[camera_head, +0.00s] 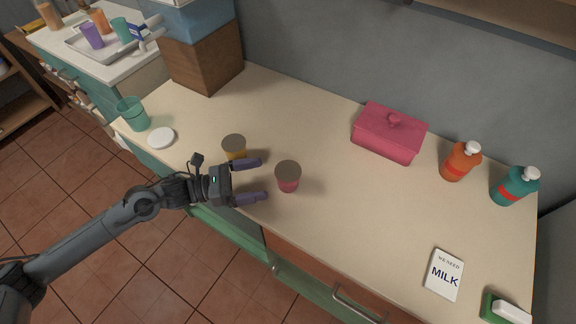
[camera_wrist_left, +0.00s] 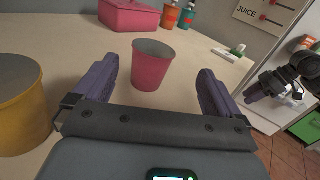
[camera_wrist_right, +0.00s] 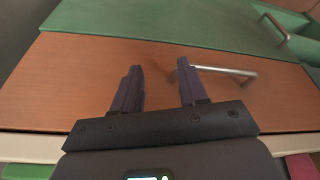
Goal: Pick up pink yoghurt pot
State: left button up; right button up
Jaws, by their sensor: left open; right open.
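The pink yoghurt pot (camera_head: 288,180) stands upright on the cream counter, just beyond the open fingertips of my left gripper (camera_head: 248,181). In the left wrist view the pot (camera_wrist_left: 151,68) sits ahead, roughly between the two purple fingers (camera_wrist_left: 155,85), with clear space on both sides. The left gripper is open and empty.
A yellow pot (camera_head: 234,149) stands close beside my left gripper. A white round lid (camera_head: 161,138) and a green cup (camera_head: 133,113) are farther left. The counter between is clear.

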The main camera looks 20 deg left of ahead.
aim_at(295, 173)
pick_arm(q)
jog(key=shift+w+a+f+b, duration=0.2)
jog(key=shift+f+b, duration=0.15)
jog(key=shift+f, duration=0.1)
jog(key=shift+w+a+f+b, duration=0.2)
jog(key=shift+f+b, duration=0.15)
jog(key=shift+f, duration=0.05)
jog(key=shift+s+d+f+m+b, duration=0.2)
jog(key=shift+f+m+b, duration=0.15)
jog(key=shift+b, duration=0.55)
jog(key=shift+w, duration=0.1)
jog(key=shift+w+d+r, duration=0.1)
jog(key=shift+w+r, duration=0.05)
jog(key=shift+w, duration=0.05)
jog(key=x, duration=0.5)
jog(key=shift+w+r+b, duration=0.1)
jog(key=shift+r+b, duration=0.05)
jog(key=shift+b, duration=0.25)
jog(key=shift+w+d, duration=0.15)
jog(key=shift+w, duration=0.05)
jog(key=x, duration=0.3)
jog(key=shift+d+r, duration=0.1)
jog(key=shift+d, duration=0.4)
jog(key=shift+w+d, duration=0.3)
jog(key=shift+d, duration=0.2)
pick_arm(e)
notch_tip(295, 173, down, 6)
jog(key=s+d, duration=0.1)
